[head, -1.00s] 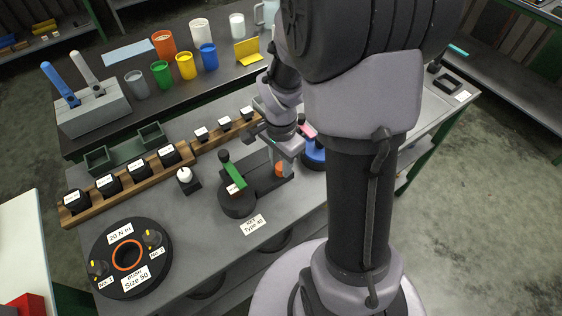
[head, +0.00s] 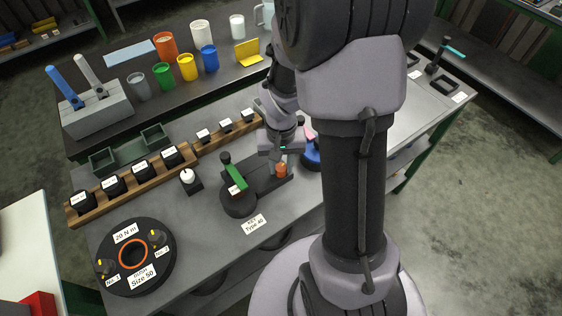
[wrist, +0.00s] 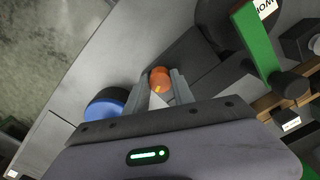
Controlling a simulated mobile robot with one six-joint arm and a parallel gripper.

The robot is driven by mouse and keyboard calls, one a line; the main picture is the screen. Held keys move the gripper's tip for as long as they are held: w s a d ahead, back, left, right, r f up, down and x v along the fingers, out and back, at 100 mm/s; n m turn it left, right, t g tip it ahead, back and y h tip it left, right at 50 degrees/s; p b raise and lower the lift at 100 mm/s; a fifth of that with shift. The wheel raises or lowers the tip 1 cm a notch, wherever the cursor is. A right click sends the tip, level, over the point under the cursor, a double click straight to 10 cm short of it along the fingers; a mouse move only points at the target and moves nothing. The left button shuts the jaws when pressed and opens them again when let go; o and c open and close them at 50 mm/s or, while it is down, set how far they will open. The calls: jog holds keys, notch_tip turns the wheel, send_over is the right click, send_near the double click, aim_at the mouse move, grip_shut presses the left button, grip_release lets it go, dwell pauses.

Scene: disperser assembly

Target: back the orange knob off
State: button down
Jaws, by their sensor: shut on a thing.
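The orange knob (head: 281,171) stands at the right end of a dark fixture (head: 262,183) that carries a green lever (head: 236,178). In the wrist view the knob (wrist: 159,80), with a small yellow mark on it, sits between the two fingers. My gripper (wrist: 160,88) is shut on the knob from above. In the head view my gripper (head: 281,158) covers the knob's upper part.
A blue round part (head: 311,158) stands right beside my gripper, partly hidden by my arm. A white-topped part (head: 187,176) and a wooden rack (head: 128,186) of black caps are to the left. A large black disc (head: 135,257) lies front left.

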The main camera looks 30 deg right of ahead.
aim_at(281, 167)
jog(key=n+p, duration=0.1)
jog(key=n, duration=0.4)
jog(key=shift+n+p, duration=0.3)
jog(key=shift+p, duration=0.05)
jog(key=n+p, duration=0.1)
jog(key=n, duration=0.4)
jog(key=shift+n+p, duration=0.3)
jog(key=c, duration=1.1)
grip_release()
notch_tip(281, 167, up, 17)
jog(key=p, duration=0.6)
jog(key=shift+r, duration=0.2)
